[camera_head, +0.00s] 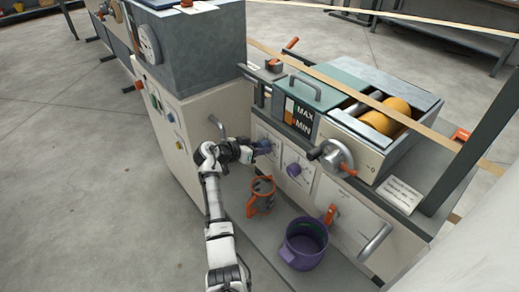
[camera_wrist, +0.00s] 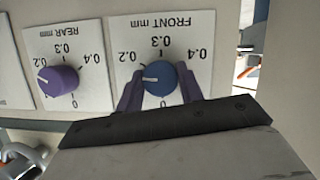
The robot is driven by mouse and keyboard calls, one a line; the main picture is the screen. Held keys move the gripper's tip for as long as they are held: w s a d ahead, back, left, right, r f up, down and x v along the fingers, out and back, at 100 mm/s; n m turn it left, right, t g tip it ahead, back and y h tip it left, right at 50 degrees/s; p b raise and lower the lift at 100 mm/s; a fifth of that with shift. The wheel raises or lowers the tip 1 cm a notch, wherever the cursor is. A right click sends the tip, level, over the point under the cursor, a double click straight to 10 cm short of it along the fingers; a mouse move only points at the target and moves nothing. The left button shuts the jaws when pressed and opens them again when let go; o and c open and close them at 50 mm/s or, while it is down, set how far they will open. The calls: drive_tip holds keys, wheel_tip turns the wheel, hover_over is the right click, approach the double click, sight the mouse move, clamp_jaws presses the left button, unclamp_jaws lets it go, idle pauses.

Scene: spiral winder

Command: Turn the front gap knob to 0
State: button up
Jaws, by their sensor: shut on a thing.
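The front gap knob (camera_wrist: 160,78) is a round blue knob on a white "FRONT mm" dial plate (camera_wrist: 184,42); the lettering is upside down. My gripper (camera_wrist: 160,84) is shut on it, one purple finger on each side. The knob's white mark points left in the wrist view, below the 0.2 label. The 0 label sits just below the knob, between the fingers. The left finger covers part of the dial's left side. In the head view my gripper (camera_head: 252,150) is at the machine's front panel, with the knob (camera_head: 264,146) partly visible.
The purple rear gap knob (camera_wrist: 60,79) is on the adjoining plate; it also shows in the head view (camera_head: 293,170). A handwheel (camera_head: 336,158) juts out to the right.

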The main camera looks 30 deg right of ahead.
drive_tip(key=n+g+h, duration=0.1)
drive_tip(key=n+g, duration=0.1)
drive_tip(key=n, duration=0.3)
drive_tip(key=n+g+h+b, duration=0.1)
drive_tip(key=n+h, duration=0.1)
drive_tip(key=n, duration=0.3)
drive_tip(key=n+g+h+b, duration=0.1)
drive_tip(key=n+g, duration=0.1)
drive_tip(key=n, duration=0.2)
drive_tip(key=shift+w+f+n+g+h, duration=0.2)
drive_tip(key=shift+n+g+h, duration=0.1)
drive_tip(key=shift+n+h, duration=0.1)
idle(0.4)
drive_tip(key=o, duration=1)
drive_tip(key=b+v, duration=0.2)
drive_tip(key=v, duration=1.1)
drive_tip(key=shift+a+f, duration=0.15)
drive_tip(key=shift+a, duration=0.25)
